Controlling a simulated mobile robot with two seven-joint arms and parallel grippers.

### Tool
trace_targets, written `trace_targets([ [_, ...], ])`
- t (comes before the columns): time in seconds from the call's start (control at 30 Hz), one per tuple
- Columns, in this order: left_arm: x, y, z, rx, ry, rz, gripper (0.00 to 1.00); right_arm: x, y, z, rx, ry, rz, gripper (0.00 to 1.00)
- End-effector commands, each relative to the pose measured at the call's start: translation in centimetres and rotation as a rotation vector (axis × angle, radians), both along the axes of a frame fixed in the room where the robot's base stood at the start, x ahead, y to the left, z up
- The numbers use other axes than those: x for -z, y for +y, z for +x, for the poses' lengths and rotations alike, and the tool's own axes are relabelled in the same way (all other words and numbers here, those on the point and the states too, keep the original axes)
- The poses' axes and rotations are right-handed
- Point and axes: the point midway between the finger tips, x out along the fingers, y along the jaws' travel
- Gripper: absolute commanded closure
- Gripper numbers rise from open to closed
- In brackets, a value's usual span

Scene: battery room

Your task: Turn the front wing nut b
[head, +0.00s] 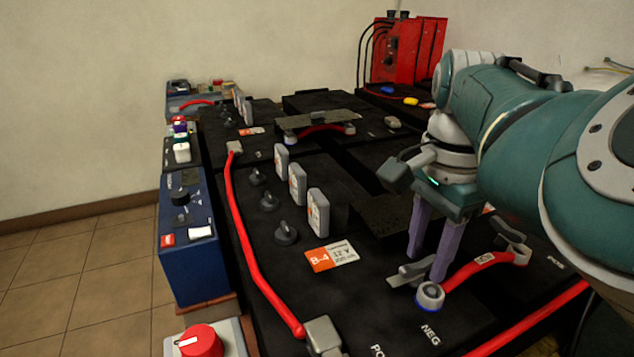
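My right gripper (426,269) reaches down from the right over the front black battery, its two purple fingers apart. A grey metal winged piece (408,273), which looks like a wing nut, lies low between and left of the fingertips. One fingertip is behind it and one in front, partly hiding it; I cannot tell whether they touch it. A round terminal with a blue ring (430,294) is just in front of the near fingertip. Another grey clamp piece (510,230) is at the right end of a short red cable. No letter b shows. My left gripper is not in view.
A long red cable (245,240) runs along the battery's left side to a grey clamp (323,337). White-faced modules (318,213) and black knobs (287,234) stand left of my gripper. A blue box (187,250) and a red knob (200,341) are farther left.

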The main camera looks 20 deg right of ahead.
Motion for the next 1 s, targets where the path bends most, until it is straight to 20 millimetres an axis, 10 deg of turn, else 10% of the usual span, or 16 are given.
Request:
trace_targets([
  [0.4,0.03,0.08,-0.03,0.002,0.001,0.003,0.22,-0.03,0.0,0.0,0.0,0.0,0.0,1.0],
  [1.0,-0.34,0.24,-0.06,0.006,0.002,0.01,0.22,-0.17,0.02,0.0,-0.025,0.002,0.001,1.0],
])
